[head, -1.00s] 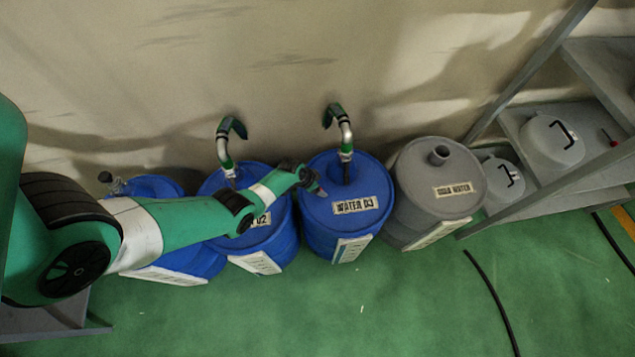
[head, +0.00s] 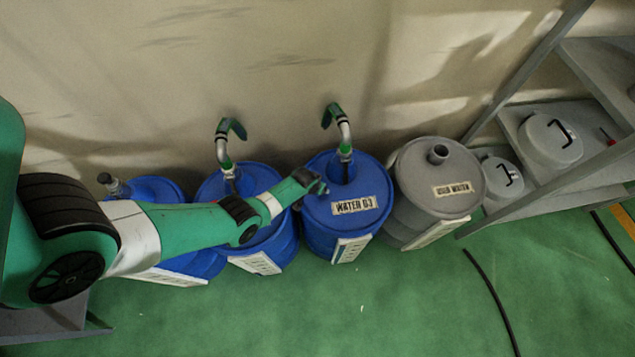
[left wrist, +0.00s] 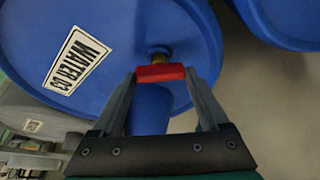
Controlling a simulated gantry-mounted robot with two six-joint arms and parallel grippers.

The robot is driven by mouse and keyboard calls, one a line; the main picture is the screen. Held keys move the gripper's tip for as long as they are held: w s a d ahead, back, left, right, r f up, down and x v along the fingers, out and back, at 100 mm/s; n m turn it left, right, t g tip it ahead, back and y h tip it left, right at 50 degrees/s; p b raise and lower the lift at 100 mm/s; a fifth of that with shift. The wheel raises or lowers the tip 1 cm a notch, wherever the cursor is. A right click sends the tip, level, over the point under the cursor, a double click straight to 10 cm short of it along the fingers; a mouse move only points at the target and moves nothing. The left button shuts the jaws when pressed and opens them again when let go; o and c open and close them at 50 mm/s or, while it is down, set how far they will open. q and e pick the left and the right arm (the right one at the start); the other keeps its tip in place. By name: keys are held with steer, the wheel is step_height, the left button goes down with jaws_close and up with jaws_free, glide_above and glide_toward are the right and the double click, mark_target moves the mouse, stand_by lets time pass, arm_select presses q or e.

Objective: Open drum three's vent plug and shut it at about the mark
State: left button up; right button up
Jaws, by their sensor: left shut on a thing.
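The vent plug has a red crossbar handle (left wrist: 160,73) on a brass stem set in the lid. My left gripper (head: 318,187) is over the left part of the drum's lid. In the left wrist view its fingers (left wrist: 160,76) are shut on the two ends of the red handle. I cannot make out the mark. My right gripper is in neither view.
Two more blue drums (head: 262,262) stand to the left, partly under my left arm. A grey drum (head: 415,190) stands close on the right. A grey shelf (head: 560,95) holds grey containers.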

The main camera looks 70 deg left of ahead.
arm_select(q)
steer(key=o, duration=1.2)
steer(key=shift+o, duration=0.2)
steer(key=shift+r, duration=0.1)
steer(key=p+v, duration=0.9)
steer(key=v, duration=0.2)
steer(key=shift+r, duration=0.15)
steer(key=shift+s, duration=0.1)
